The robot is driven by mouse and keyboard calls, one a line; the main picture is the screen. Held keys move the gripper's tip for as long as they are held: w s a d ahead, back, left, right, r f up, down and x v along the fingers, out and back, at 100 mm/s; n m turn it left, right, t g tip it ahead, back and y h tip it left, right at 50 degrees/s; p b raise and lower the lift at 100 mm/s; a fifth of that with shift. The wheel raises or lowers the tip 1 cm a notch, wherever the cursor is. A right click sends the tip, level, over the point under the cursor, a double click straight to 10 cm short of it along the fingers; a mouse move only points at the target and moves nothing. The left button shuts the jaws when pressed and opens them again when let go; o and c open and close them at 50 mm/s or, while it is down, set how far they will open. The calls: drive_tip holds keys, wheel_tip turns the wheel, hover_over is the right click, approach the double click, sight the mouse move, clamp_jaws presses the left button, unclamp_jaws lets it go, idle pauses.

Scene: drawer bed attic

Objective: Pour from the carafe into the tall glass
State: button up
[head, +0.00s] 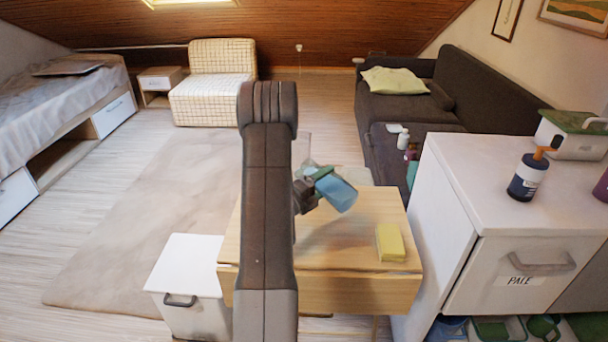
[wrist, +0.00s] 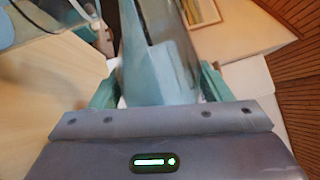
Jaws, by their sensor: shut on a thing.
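My gripper (head: 317,174), with green fingers, is shut on the carafe (head: 338,194). The carafe is tilted above the wooden table, its blue part pointing down and right in the head view. In the wrist view the pale blue carafe (wrist: 158,70) stands between the two fingers. A clear, upright glass-like shape (head: 304,146) shows just right of my arm; I cannot tell whether it is the tall glass or part of the carafe. A clear rounded shape (wrist: 40,18) is cut off at the wrist view's upper left. My arm hides part of the table.
The wooden table (head: 345,262) carries a yellow block (head: 389,243) at its right. A white cabinet (head: 463,190) with a dark pump bottle (head: 529,174) stands to the right. A low white unit (head: 190,270) is at the left. Open floor and a rug (head: 150,220) lie farther left.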

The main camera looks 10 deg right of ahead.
drive_tip(key=shift+r+n+p, duration=0.45)
drive_tip(key=shift+n+p, duration=0.15)
drive_tip(key=shift+p, duration=0.25)
idle(2.4)
